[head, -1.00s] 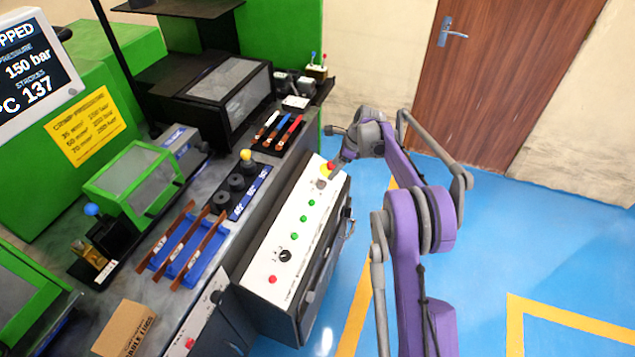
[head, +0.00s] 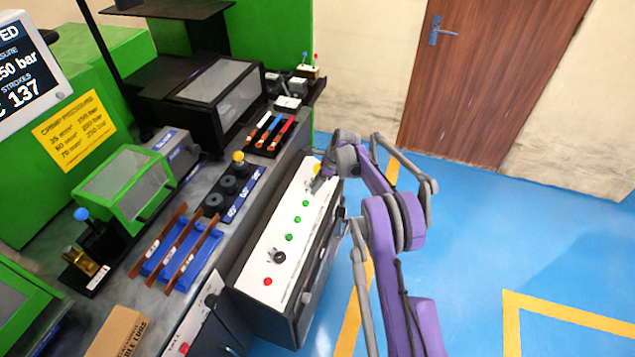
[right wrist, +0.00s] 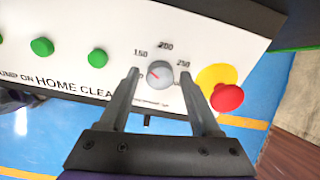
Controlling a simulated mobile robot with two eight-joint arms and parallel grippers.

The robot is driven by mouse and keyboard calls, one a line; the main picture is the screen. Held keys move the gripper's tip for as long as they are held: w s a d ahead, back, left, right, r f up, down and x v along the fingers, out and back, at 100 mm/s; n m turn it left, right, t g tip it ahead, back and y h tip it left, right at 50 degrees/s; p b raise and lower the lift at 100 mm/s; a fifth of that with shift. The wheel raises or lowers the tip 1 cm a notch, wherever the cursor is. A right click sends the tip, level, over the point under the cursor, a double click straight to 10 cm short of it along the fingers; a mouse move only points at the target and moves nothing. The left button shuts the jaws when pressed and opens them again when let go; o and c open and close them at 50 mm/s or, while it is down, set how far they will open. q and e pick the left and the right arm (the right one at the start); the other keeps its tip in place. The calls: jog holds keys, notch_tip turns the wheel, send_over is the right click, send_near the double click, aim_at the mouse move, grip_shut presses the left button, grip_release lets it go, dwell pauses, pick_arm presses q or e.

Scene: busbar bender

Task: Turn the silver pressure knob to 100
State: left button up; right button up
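The silver pressure knob (right wrist: 160,74) sits on the white control panel (right wrist: 70,62). The 200 and 250 labels also show; the left finger partly covers a label ending in 0. My right gripper (right wrist: 159,72) straddles the knob, with one finger on each side and a visible gap to each. In the head view my right gripper (head: 318,184) is at the far end of the panel and hides the knob. My left gripper is not in view.
A red emergency button (right wrist: 227,97) on a yellow base is close to the right finger. Green buttons (right wrist: 97,58) line the panel to the left. In the head view a black selector (head: 279,257) and red button (head: 267,281) are at the near end. The screen (head: 25,65) is cropped, showing "50 bar".

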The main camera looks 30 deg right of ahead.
grip_shut()
jog(key=shift+n, duration=0.3)
jog(key=shift+n+b, duration=0.4)
jog(key=shift+n, duration=0.5)
jog(key=n, duration=0.3)
jog(key=shift+n+b, duration=0.3)
jog(key=shift+b, duration=0.1)
jog(key=n, duration=0.5)
jog(key=shift+n+t+b, duration=0.3)
jog(key=shift+n+b, duration=0.05)
jog(key=shift+n, duration=0.05)
jog(key=shift+o, duration=1.1)
grip_release()
